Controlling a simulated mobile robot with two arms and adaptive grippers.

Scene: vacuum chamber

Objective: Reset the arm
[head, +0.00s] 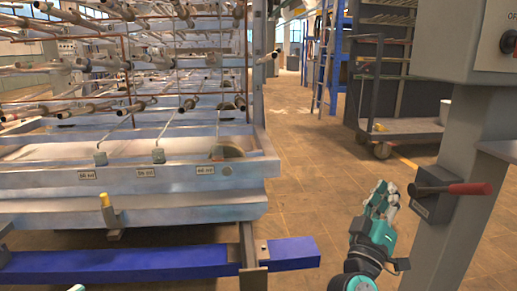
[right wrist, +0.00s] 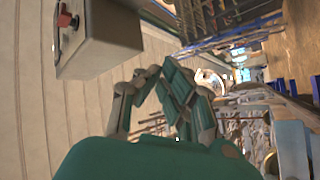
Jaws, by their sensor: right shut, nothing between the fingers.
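My right gripper (head: 383,193) is in the lower right of the head view, raised and empty. It is just left of a black lever with a red handle (head: 470,188), mounted on a grey post (head: 462,150). A gap shows between the gripper and the lever in the picture; the exact depth is hard to judge. In the right wrist view, the fingers of the right gripper (right wrist: 161,70) come together at the tips with nothing between them.
A grey control box (head: 465,40) with a red knob (head: 508,41) tops the post; it also shows in the wrist view (right wrist: 105,42). A metal rack (head: 150,180) with rods and a blue beam (head: 120,265) fill the left. A cart (head: 405,128) stands behind. The tiled floor between is clear.

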